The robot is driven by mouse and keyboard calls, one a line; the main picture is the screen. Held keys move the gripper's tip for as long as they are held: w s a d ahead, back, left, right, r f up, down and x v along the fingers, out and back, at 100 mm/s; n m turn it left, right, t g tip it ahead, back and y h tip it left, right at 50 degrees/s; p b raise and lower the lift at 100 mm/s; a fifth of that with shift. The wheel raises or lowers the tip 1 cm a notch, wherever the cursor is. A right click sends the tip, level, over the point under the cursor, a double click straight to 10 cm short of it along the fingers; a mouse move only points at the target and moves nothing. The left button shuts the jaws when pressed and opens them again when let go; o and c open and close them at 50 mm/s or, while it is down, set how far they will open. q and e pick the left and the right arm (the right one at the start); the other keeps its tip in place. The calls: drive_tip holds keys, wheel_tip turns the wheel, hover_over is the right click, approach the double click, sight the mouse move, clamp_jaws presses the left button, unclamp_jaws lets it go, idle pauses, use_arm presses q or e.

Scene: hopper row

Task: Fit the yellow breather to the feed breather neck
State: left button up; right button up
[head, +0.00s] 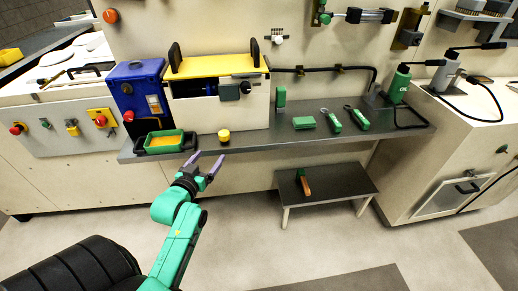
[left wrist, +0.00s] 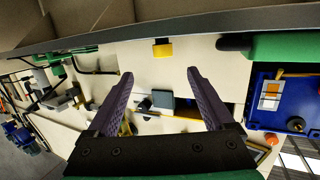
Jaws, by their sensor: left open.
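The yellow breather (head: 224,136) is a small yellow cap-like piece near the front edge of the grey shelf. It also shows in the left wrist view (left wrist: 162,48), beyond the fingertips. My left gripper (head: 207,164) is open and empty, in front of the shelf edge, a little left of and nearer than the breather, not touching it. Its two purple fingers (left wrist: 155,85) are spread in the left wrist view. The hopper machine (head: 222,108) stands behind, with a yellow top and a grey block on its front. I cannot pick out the breather neck for certain. My right gripper is not in view.
A green tray (head: 150,146) with a yellow inside lies left of the breather, below a blue box (head: 137,88). Green-handled tools (head: 331,120) and a green block (head: 304,122) lie to the right on the shelf (head: 270,139). A low stool (head: 327,185) holds an orange-handled tool.

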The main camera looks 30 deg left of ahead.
sight(222, 138)
use_arm(q)
drive_tip(key=x, duration=0.5)
drive_tip(key=r+x, duration=0.1)
drive_tip(key=x, duration=0.1)
drive_tip(key=shift+w+a+f+p, duration=0.1)
drive_tip(key=shift+w+a+p, duration=0.05)
drive_tip(key=shift+a+p, duration=0.25)
drive_tip(key=x, duration=0.7)
drive_tip(key=shift+w+f, duration=0.25)
drive_tip(key=shift+f, duration=0.05)
drive_tip(key=shift+s+d+r, duration=0.1)
drive_tip(key=shift+s, duration=0.05)
drive_tip(key=c, duration=0.4)
clamp_jaws()
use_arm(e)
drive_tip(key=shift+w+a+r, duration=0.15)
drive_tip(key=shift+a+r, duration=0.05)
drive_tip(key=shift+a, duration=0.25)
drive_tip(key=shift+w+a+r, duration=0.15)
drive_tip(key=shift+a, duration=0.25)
